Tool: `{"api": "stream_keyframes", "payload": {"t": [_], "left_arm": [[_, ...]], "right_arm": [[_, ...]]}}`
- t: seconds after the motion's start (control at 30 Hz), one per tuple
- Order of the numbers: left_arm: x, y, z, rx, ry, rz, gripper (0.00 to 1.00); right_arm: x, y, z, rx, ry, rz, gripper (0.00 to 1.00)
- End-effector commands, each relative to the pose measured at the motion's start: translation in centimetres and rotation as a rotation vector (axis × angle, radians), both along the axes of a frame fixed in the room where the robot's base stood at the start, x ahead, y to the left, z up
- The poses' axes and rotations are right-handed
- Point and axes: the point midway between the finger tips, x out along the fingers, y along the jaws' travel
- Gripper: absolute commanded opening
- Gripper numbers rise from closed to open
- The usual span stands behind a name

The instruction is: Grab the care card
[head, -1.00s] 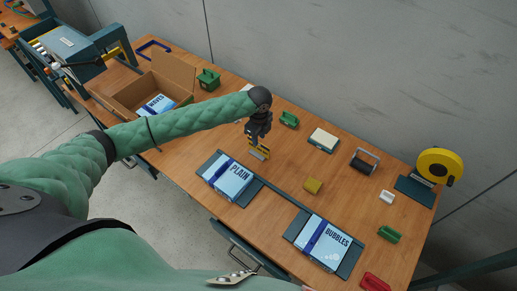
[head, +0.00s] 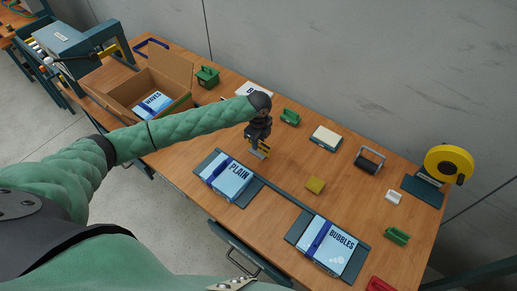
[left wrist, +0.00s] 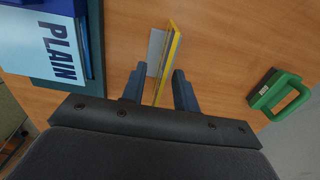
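The care card, a thin yellow upright card with a grey piece beside it, stands on the wooden table; it shows in the head view (head: 264,153) and edge-on in the left wrist view (left wrist: 169,55). My left gripper (head: 259,145) is right above and around it, pointing down. In the left wrist view its two dark fingers (left wrist: 159,92) stand apart, one on each side of the card, with a gap visible on both sides. Most of the card's face is hidden by the gripper in the head view. My right gripper is not seen.
A PLAIN pack (head: 230,177) on a dark tray lies in front of the card, a BUBBLES pack (head: 327,246) farther right. A green holder (head: 290,117) and a yellow block (head: 315,185) are nearby. An open carton (head: 125,93) stands at left, a yellow tape reel (head: 447,163) at right.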

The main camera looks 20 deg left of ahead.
Motion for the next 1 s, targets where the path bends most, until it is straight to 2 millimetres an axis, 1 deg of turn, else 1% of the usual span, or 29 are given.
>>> {"api": "stream_keyframes", "payload": {"t": [0.37, 0.77, 0.9, 0.93, 1.0], "left_arm": [[-0.01, 0.00, -0.33, 0.000, 0.001, 0.001, 0.30], [0.00, 0.00, -0.53, 0.000, 0.000, 0.000, 0.30], [0.01, 0.00, -0.52, 0.000, 0.000, 0.000, 0.03], [0.00, 0.00, -0.52, 0.000, 0.000, 0.000, 0.00], [0.00, 0.00, -0.52, 0.000, 0.000, 0.000, 0.00]], "right_arm": [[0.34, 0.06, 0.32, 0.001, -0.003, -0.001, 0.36], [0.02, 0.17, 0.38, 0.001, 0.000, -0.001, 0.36], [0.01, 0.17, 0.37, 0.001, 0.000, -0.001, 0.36], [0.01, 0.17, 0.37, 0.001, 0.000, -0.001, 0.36], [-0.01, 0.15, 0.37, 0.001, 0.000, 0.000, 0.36]]}}
